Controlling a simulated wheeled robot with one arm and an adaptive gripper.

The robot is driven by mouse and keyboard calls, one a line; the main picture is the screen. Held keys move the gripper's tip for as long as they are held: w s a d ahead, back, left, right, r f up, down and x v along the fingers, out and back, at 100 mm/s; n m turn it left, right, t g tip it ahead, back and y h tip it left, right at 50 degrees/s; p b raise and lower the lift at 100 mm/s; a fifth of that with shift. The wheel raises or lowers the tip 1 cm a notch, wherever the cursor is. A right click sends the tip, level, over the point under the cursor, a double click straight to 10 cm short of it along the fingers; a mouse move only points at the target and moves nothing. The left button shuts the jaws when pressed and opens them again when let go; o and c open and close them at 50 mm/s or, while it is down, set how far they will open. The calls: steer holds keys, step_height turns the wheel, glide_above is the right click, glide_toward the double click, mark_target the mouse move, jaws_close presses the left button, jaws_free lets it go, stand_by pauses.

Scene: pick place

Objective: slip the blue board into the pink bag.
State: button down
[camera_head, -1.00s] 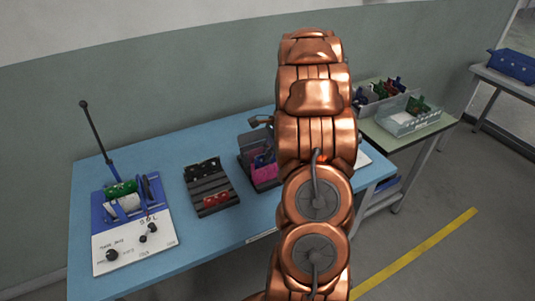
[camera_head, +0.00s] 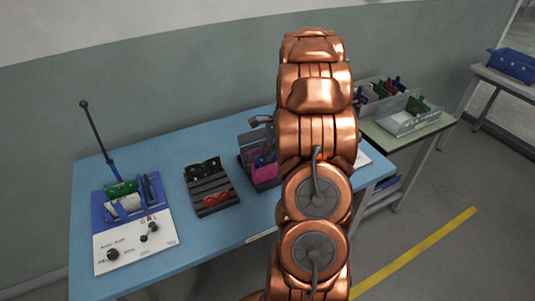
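The pink bag (camera_head: 265,173) stands in a dark holder (camera_head: 245,158) on the blue table, just left of my copper arm. A small blue piece (camera_head: 262,160) shows at the top of the pink bag. It may be the blue board, but I cannot tell whether it is inside the bag or in front of it. A grey part (camera_head: 260,121), probably of my gripper, sticks out left of the arm above the holder. The arm hides the fingertips and the right side of the holder, so I cannot see whether the gripper holds anything.
A dark slotted rack (camera_head: 209,187) with a red piece lies left of the holder on the blue table (camera_head: 225,228). A blue and white device (camera_head: 133,238) with a tall lever stands at far left. Bins (camera_head: 413,117) with coloured boards stand on a table at right.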

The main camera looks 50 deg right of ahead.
steer(key=c, duration=1.2)
jaws_free()
steer(key=shift+c, duration=0.2)
steer(key=c, duration=0.3)
steer(key=shift+r, duration=0.1)
steer(key=shift+r+p, duration=1.75)
steer(key=shift+r, duration=2.15)
